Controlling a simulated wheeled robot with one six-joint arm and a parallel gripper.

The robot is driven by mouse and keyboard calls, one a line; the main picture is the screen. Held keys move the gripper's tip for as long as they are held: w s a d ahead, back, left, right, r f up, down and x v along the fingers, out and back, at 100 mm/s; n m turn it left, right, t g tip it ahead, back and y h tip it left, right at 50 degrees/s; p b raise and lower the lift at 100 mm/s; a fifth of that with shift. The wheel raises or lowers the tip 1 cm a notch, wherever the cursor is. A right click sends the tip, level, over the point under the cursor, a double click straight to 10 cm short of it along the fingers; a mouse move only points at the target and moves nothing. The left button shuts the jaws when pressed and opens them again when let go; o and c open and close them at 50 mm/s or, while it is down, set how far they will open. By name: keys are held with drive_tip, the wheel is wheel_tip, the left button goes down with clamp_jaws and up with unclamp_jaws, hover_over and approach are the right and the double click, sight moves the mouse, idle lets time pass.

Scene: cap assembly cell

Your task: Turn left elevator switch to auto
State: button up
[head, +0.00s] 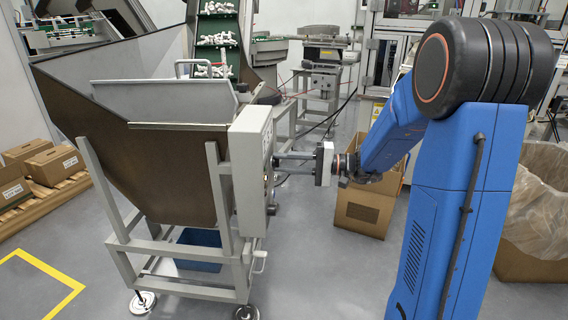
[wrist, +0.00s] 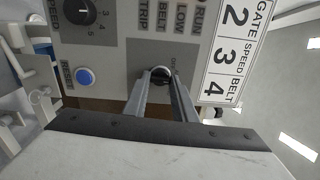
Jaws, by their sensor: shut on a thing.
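The grey control box (head: 250,170) is mounted on the right side of the hopper frame in the head view, its panel turned towards my arm. My gripper (head: 277,160) reaches it from the right. In the wrist view the panel (wrist: 118,60) appears rotated, and my gripper (wrist: 160,80) has both fingers shut on a small black switch knob (wrist: 160,72). The fingers partly cover the knob and its markings, so I cannot read its position. The panel also carries a black speed dial (wrist: 79,11) and a round blue reset button (wrist: 85,77).
The large hopper (head: 150,165) stands on a grey frame to the left. An open cardboard box (head: 362,215) sits on the floor behind my arm. Another box with a plastic liner (head: 535,255) is at the right. Brown cartons (head: 50,165) lie on a pallet at the far left.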

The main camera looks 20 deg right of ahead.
drive_tip(key=shift+n, duration=0.3)
drive_tip(key=o, duration=1)
drive_tip(key=shift+o, duration=0.2)
drive_tip(key=shift+d, duration=0.1)
drive_tip(key=v, duration=1.7)
drive_tip(key=shift+s+d+f, duration=0.1)
